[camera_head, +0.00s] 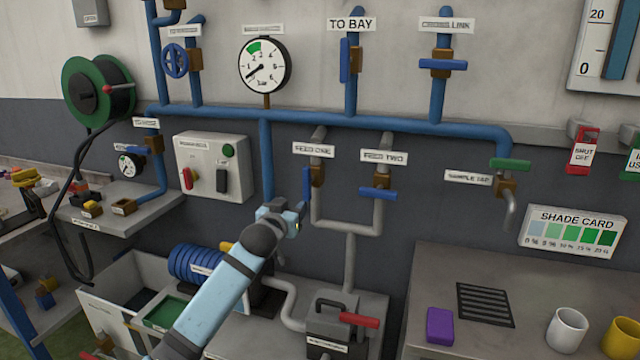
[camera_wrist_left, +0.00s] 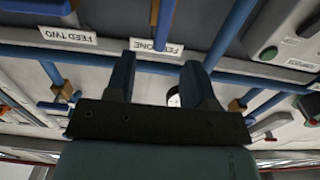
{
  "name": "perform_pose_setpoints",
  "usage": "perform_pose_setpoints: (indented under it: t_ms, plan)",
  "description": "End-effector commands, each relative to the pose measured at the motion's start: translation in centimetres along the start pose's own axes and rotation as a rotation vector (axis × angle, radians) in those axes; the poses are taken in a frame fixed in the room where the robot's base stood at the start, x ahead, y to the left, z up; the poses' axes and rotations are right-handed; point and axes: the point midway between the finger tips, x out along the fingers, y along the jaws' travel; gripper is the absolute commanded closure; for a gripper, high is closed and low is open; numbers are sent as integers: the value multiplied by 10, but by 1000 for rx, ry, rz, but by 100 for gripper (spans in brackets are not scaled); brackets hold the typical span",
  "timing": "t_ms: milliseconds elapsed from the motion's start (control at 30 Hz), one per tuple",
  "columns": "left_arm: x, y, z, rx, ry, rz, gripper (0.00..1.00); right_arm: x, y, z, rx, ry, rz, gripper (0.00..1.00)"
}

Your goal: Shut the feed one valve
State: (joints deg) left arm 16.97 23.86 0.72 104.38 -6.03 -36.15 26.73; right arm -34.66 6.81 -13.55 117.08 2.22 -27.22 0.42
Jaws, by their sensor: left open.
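The feed one valve has a brass body (camera_head: 318,177) and a blue lever handle (camera_head: 306,186), under the FEED ONE label (camera_head: 314,150). The handle stands upright, in line with its grey pipe. In the left wrist view, which is upside down, the handle (camera_wrist_left: 165,22) shows beyond the fingertips, above the label (camera_wrist_left: 157,46). My left gripper (camera_head: 300,212) is just below the handle's lower end in the head view. Its two fingers are apart in the wrist view (camera_wrist_left: 157,64), with nothing seen between them. Contact with the handle cannot be told. My right gripper is not in view.
The feed two valve's blue handle (camera_head: 378,193) lies crosswise, right of feed one. A blue vertical pipe (camera_head: 266,160) and a switch box (camera_head: 214,166) are to the left. A grey box with a red lever (camera_head: 358,320) stands below.

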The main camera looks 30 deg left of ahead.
Motion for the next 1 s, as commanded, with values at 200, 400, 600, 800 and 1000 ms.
perform_pose_setpoints:
  t_ms: [200,400,600,800,1000]
  plan:
    - [11,-9,-15,-16,23,-19,51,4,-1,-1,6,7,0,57]
    - [39,-10,-17,-14,24,-20,51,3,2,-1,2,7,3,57]
    - [83,-10,-18,-15,24,-20,51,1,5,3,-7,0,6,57]
    - [120,-11,-18,-14,23,-19,51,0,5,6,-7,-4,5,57]
    - [140,-11,-17,-15,23,-18,51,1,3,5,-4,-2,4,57]
